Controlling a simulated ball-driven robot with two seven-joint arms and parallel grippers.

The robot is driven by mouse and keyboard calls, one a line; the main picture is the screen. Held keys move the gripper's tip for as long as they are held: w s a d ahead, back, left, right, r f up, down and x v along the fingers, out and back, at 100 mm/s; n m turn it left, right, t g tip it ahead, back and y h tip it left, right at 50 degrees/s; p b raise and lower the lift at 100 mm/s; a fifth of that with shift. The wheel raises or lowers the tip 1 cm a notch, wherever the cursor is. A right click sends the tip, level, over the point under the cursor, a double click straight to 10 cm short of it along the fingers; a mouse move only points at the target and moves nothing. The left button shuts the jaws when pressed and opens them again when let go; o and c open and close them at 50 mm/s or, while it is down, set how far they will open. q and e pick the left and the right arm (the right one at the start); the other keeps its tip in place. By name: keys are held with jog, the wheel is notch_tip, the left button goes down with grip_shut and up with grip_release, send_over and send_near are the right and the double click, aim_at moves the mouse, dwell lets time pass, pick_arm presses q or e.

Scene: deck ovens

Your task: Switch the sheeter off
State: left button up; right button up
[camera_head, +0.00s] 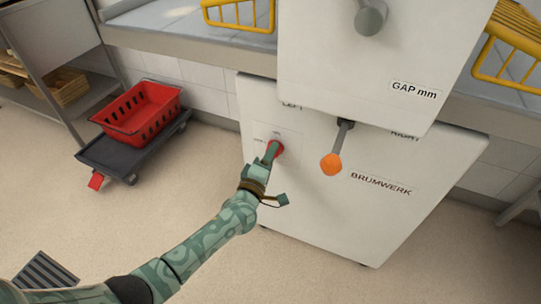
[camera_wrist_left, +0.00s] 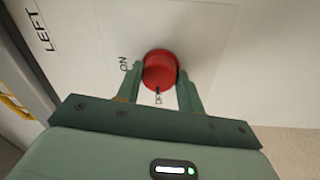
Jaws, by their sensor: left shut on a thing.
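The sheeter (camera_head: 330,205) is a large white machine with labels reading LEFT, RIGHT, GAP mm and BRUMWERK. On its front is a round red knob (camera_head: 279,148), partly hidden by my left gripper (camera_head: 270,152). In the left wrist view the red knob (camera_wrist_left: 159,70) sits between the two green fingers of my left gripper (camera_wrist_left: 160,88), which is shut on it. An ON label (camera_wrist_left: 124,64) is left of the knob, and a small dark mark with lettering is just below it. My right gripper is out of view.
A lever with an orange ball (camera_head: 331,164) hangs from the sheeter right of the knob. Yellow wire guards (camera_head: 240,14) stand over the side tables. A red crate (camera_head: 140,112) rests on a dark trolley (camera_head: 135,150) at left. The floor in front is open.

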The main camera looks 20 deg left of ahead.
pick_arm(q)
jog(key=shift+w+r+n, duration=0.1)
jog(key=shift+r+n, duration=0.05)
jog(key=shift+n, duration=0.15)
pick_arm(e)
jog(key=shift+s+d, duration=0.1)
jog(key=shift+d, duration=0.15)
pick_arm(q)
jog(key=o, duration=0.7)
jog(key=shift+o, duration=1.4)
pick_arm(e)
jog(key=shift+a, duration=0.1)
pick_arm(q)
jog(key=s+f+p, duration=0.1)
jog(key=s+p, duration=0.4)
jog(key=s, duration=1.1)
jog(key=shift+s+a+f+p, duration=0.15)
jog(key=shift+a+f+p, duration=0.1)
jog(key=shift+f+p, duration=0.05)
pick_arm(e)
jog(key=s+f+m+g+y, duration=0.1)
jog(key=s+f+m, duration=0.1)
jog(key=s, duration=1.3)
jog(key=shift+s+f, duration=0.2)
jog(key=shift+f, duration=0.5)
